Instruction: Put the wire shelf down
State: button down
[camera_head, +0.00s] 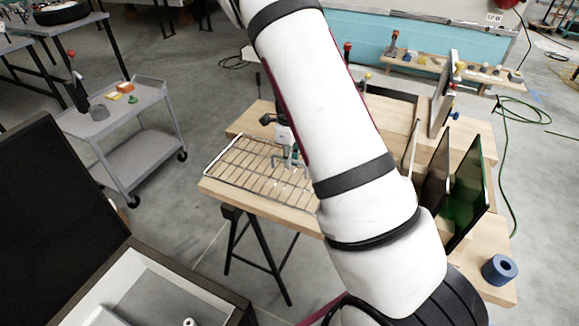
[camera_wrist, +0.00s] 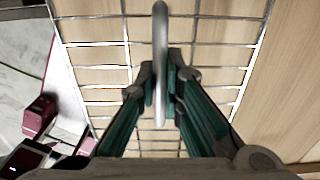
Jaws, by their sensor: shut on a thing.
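The wire shelf (camera_head: 222,152) is a flat silver grid. It lies level over the left part of the wooden tabletop (camera_head: 211,188) in the head view. In the wrist view its bars (camera_wrist: 97,43) run across the wood below. My gripper (camera_head: 291,155) is over the shelf's right part, partly hidden by my arm. In the wrist view my gripper (camera_wrist: 164,88) is shut on an upright grey metal loop (camera_wrist: 160,40), which seems to be the shelf's handle. I cannot tell whether the shelf touches the wood. The arm hides its right end.
Upright dark and green panels (camera_head: 468,188) stand on the right of the table. A blue roll (camera_head: 499,269) lies at the front right corner. A grey cart (camera_head: 140,150) stands to the left. A dark open case (camera_head: 170,275) is at the lower left.

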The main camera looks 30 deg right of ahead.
aim_at(289, 172)
jog(key=shift+f, duration=1.45)
jog(key=shift+f, duration=0.15)
jog(key=c, duration=1.7)
grip_release()
